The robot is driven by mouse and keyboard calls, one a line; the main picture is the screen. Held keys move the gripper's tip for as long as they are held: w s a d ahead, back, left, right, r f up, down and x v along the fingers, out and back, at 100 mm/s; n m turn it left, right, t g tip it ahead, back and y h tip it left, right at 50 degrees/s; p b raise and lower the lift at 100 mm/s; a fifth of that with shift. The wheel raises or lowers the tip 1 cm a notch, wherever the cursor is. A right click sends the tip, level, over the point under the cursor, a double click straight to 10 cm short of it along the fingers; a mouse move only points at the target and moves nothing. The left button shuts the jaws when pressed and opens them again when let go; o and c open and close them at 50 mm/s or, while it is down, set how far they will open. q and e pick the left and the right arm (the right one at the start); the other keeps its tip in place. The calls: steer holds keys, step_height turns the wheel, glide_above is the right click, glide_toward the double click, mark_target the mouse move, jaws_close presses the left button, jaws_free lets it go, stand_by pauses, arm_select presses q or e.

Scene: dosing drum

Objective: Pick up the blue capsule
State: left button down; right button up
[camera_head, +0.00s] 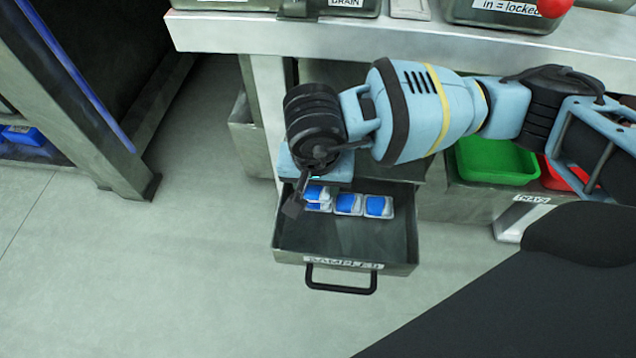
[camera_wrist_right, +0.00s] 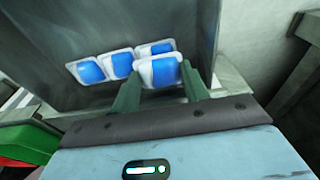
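My right gripper (camera_head: 308,198) reaches down into the open drawer at its back left. In the right wrist view its two green fingers (camera_wrist_right: 161,82) stand on either side of a blue capsule (camera_wrist_right: 160,71) in a clear-white casing and appear to touch both its sides. This capsule looks larger than the others and overlaps the one behind it, so it seems raised a little. Other blue capsules lie in a row on the drawer floor, such as the middle one (camera_head: 348,204) and the right one (camera_head: 379,206). My left gripper is not in view.
The drawer (camera_head: 345,240) is pulled out, with a black front handle (camera_head: 341,280); its front half is empty. A worktop edge (camera_head: 230,35) overhangs behind it. Green (camera_head: 495,162) and red (camera_head: 557,175) bins stand to the right. Open floor lies to the left.

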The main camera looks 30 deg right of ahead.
mark_target(316, 193)
steer(key=r, duration=0.2)
steer(key=r+p, duration=0.1)
steer(key=r, duration=0.1)
steer(key=r+p, duration=0.1)
steer(key=shift+s+a+r, duration=0.25)
steer(key=shift+s+r, duration=0.1)
steer(key=shift+r, duration=0.05)
arm_select(q)
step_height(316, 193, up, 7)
steer(key=p, duration=0.4)
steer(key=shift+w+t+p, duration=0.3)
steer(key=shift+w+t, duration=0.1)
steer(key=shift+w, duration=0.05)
arm_select(e)
steer(key=s+a, duration=0.5)
steer(key=s, duration=0.3)
steer(key=s+a, duration=0.5)
steer(key=s, duration=0.2)
steer(key=shift+s+f, duration=0.2)
steer(key=shift+s, duration=0.2)
